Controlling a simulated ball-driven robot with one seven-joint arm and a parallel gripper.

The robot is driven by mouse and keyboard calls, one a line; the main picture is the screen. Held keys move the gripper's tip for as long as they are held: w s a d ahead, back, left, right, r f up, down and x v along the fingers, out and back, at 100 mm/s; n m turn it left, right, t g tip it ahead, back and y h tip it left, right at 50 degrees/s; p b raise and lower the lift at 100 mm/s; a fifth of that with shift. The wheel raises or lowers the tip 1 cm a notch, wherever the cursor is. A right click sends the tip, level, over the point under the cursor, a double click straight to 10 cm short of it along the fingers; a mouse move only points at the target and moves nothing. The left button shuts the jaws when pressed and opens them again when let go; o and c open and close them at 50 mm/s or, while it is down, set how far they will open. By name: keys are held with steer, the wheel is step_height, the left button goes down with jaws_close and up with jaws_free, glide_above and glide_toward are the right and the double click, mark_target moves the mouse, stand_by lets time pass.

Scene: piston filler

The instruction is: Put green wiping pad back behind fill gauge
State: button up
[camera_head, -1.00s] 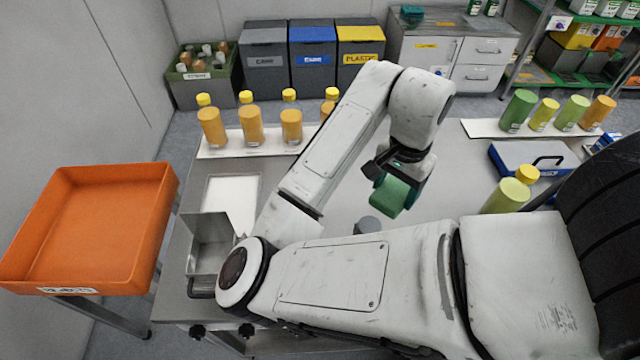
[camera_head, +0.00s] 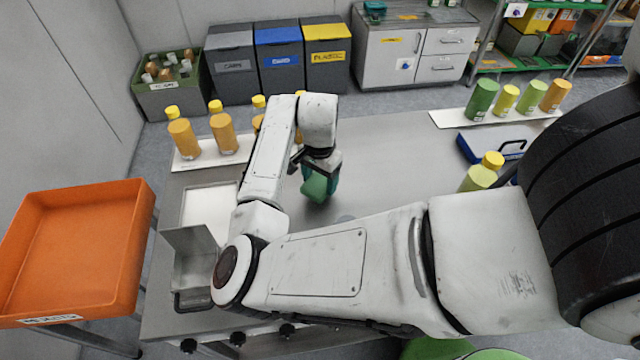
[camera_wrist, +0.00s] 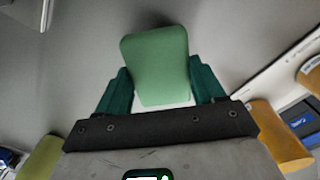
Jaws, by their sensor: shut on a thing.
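The green wiping pad (camera_head: 316,186) is held in my gripper (camera_head: 322,176) over the grey table. In the wrist view the pad (camera_wrist: 156,64) sits between the two dark green fingers of my gripper (camera_wrist: 160,88), which touch its sides. I cannot tell how far it is above the table top. I cannot make out the fill gauge for sure; my arm covers part of the table.
An open metal box (camera_head: 194,258) and a white tray (camera_head: 207,206) are at the table's left. Orange bottles (camera_head: 224,132) stand on a white board at the back left. A yellow-green bottle (camera_head: 482,174) and blue case (camera_head: 476,150) are at right. The table's middle is clear.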

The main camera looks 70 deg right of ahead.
mark_target(320, 182)
steer(key=shift+f+p, duration=0.3)
steer(key=shift+f, duration=1.1)
steer(key=shift+s+f, duration=0.1)
steer(key=shift+f, duration=0.05)
steer(key=o, duration=1)
step_height(320, 182, up, 12)
steer(key=b, duration=0.2)
steer(key=shift+r, duration=0.2)
